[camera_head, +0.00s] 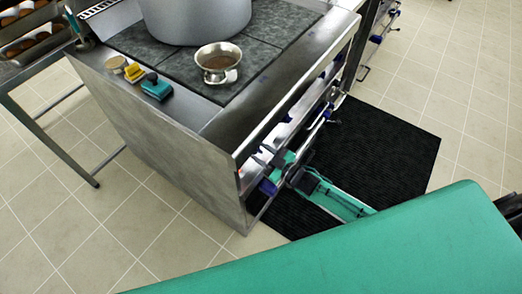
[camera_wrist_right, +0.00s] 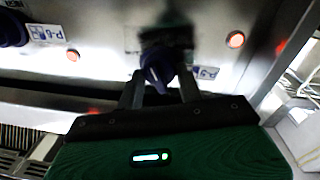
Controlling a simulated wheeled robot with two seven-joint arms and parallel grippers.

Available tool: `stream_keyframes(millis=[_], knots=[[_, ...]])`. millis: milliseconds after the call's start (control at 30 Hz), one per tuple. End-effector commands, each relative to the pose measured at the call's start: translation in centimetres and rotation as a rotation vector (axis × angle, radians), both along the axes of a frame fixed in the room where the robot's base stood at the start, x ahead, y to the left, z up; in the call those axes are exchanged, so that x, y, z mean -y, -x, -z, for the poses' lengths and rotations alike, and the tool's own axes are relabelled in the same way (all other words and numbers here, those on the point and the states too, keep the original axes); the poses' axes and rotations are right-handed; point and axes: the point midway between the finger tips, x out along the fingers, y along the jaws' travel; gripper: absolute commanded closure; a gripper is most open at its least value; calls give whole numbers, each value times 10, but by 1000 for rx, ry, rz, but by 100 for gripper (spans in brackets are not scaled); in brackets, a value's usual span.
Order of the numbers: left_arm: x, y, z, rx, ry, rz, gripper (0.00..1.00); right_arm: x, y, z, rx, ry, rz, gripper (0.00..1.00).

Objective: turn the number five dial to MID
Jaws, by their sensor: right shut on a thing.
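The number five dial (camera_wrist_right: 158,72) is a dark blue knob on the steel panel, in the upper middle of the right wrist view. The label beside it (camera_wrist_right: 207,72) is partly covered by a finger. My right gripper (camera_wrist_right: 160,84) is shut on this dial, one finger on each side. The dial's pointer and MID mark are too dark and covered to read. In the head view, my right gripper (camera_head: 272,168) is at the stove's front panel, with the dial hidden. My left gripper is not in view.
Another blue knob (camera_wrist_right: 13,28) with a P-6 label (camera_wrist_right: 48,33) is to the left. An orange lamp (camera_wrist_right: 235,40) glows on the panel. A black mat (camera_head: 385,150) lies in front.

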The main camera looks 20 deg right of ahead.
Motion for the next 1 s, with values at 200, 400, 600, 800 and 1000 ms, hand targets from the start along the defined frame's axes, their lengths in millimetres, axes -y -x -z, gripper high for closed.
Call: stream_keyframes(millis=[200, 400, 600, 800, 1000], knots=[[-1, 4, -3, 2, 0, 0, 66, 1, 0, 0, -77, -94, 1, 86], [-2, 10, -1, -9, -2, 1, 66, 1, 0, 1, -116, -145, 1, 86], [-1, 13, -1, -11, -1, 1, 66, 1, 0, 1, -131, -163, 1, 86], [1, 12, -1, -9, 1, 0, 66, 1, 0, 1, -133, -165, 1, 86], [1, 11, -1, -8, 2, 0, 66, 1, 0, 1, -133, -164, 1, 56]])
